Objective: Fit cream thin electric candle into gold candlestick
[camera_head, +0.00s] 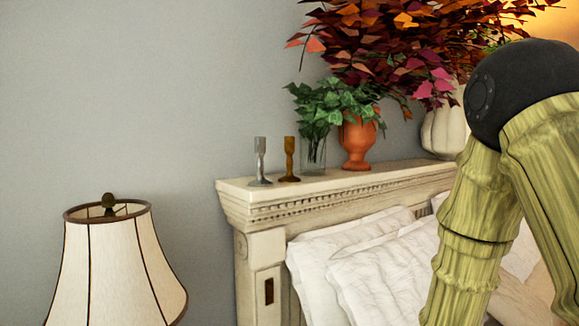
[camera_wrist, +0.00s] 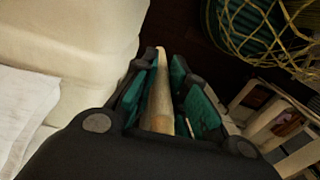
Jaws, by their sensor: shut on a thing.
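In the wrist view my gripper (camera_wrist: 166,95) is shut on the cream thin electric candle (camera_wrist: 160,105). The candle lies lengthwise between the green-padded fingers, its narrow tip pointing away from the palm. In the head view the gold candlestick (camera_head: 289,160) stands upright on the headboard ledge, with no candle in it. A silver candlestick (camera_head: 260,162) stands just left of it. My gripper and the candle are outside the head view; only my arm shows at the right. The candlesticks are not seen in the wrist view.
The headboard (camera_head: 330,190) ledge also bears a glass vase of ivy (camera_head: 313,152), an orange urn (camera_head: 357,142) with leaves and a white pumpkin-like vase (camera_head: 441,132). White pillows (camera_head: 375,275) lie below. A lamp (camera_head: 115,260) stands front left. The wrist view shows a yellow net (camera_wrist: 265,35).

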